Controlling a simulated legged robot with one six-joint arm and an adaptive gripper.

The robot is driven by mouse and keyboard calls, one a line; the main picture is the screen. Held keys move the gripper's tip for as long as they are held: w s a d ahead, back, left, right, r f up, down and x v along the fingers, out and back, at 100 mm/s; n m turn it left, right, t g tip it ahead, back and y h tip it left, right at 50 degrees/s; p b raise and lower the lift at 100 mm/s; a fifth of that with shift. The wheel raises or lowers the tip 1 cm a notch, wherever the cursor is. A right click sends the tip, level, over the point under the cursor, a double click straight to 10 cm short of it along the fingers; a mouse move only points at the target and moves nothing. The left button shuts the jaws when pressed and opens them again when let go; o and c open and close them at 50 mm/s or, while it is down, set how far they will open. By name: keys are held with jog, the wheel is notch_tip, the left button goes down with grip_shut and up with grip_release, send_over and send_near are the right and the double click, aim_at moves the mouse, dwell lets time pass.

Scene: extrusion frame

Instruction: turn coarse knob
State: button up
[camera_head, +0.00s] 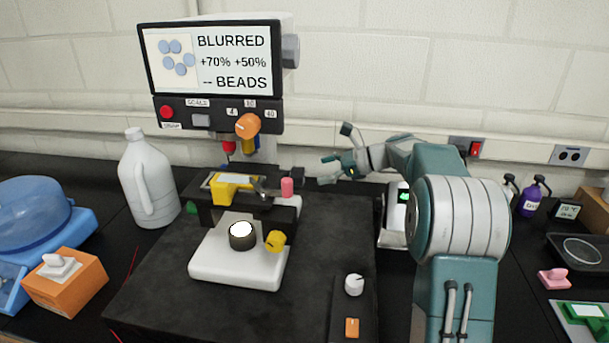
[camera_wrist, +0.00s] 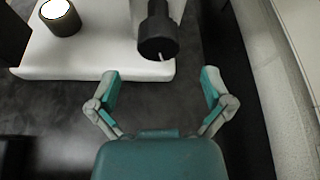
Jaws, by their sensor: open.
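The microscope stands on the dark mat, with a white base (camera_head: 235,265) and a lit round lamp (camera_head: 241,234). A yellow knob (camera_head: 275,241) sits at the base's right side and a pink one (camera_head: 287,187) higher up. In the wrist view, a black cylindrical knob (camera_wrist: 158,38) with a white mark lies ahead, between the lines of my fingers; I cannot tell whether it is the coarse knob. My gripper (camera_head: 337,152) is open and empty, right of the microscope. In the wrist view, its fingers (camera_wrist: 160,88) are spread short of the black knob, apart from it.
A screen (camera_head: 212,63) reads "BLURRED" above the microscope. A white jug (camera_head: 148,180) stands left. A control strip with a white dial (camera_head: 354,284) lies at the front right. A purple bottle (camera_head: 532,198) stands far right. The mat left of the strip is clear.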

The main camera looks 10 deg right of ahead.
aim_at(304, 175)
jog(key=v, duration=0.5)
dwell(2.5)
jog(key=x, duration=1.1)
jog(key=shift+a+f, duration=0.15)
jog(key=c, duration=1.1)
